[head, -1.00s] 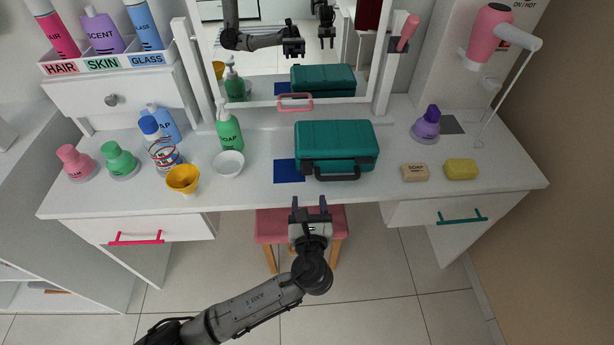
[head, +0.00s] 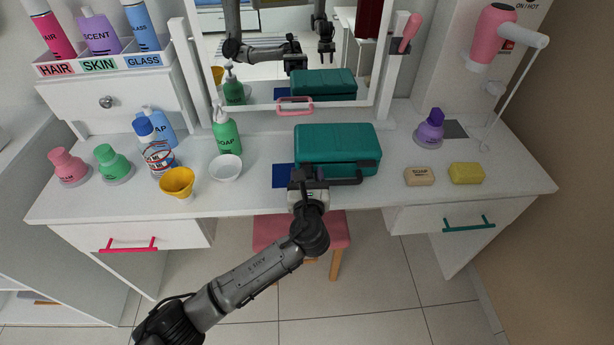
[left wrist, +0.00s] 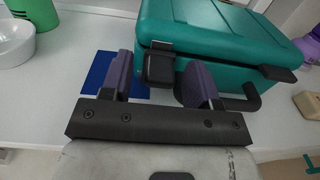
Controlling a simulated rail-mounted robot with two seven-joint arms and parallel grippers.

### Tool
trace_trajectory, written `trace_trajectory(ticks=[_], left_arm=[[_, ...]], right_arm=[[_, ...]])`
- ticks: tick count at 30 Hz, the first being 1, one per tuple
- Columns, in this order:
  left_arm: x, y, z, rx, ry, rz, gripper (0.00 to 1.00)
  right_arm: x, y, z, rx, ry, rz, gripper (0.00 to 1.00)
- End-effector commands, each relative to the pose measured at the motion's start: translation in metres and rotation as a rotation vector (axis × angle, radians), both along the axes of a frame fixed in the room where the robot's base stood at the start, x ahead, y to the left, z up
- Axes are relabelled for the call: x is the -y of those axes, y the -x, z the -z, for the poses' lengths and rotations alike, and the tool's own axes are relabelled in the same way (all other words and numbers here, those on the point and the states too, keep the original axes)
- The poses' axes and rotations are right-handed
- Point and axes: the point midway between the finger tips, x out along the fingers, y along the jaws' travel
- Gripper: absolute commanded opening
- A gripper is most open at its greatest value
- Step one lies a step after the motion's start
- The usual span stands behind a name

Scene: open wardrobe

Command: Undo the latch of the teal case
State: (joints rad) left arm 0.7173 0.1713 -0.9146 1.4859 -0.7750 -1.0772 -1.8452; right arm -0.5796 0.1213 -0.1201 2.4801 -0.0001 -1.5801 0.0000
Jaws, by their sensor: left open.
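The teal case (head: 337,143) stands closed on the white table, with a black handle (head: 346,181) on its front. In the left wrist view the case (left wrist: 205,35) fills the upper right. A black latch (left wrist: 160,66) sits near its left front corner, and another black latch (left wrist: 276,73) shows farther right. My left gripper (head: 308,172) is at the case's front left. Its two purple fingers are open, one on each side of the near latch, with gaps visible; contact cannot be told. In the head view the gripper hides this latch. My right gripper shows only as a mirror reflection.
A blue mat (head: 283,176) lies left of the case. A white bowl (head: 226,168), green soap bottle (head: 226,132) and yellow cup (head: 178,183) stand farther left. A mirror (head: 240,60) rises behind; a pink stool (head: 330,235) is below.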

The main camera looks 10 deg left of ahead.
Motion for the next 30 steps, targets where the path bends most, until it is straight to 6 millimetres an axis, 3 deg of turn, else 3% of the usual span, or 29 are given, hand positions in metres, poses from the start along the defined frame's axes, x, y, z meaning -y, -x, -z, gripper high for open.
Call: trace_trajectory(ticks=[2,18,30], left_arm=[[0.0,0.0,0.0,0.0,0.0,0.0,0.55],[0.0,0.0,0.0,0.0,0.0,0.0,0.06],[0.001,0.005,0.005,0.123,-0.02,0.001,0.06]], right_arm=[[0.0,0.0,0.0,0.0,0.0,0.0,0.43],[0.0,0.0,0.0,0.0,-0.001,0.001,0.43],[-0.001,0.0,0.011,0.0,-0.002,0.001,0.43]])
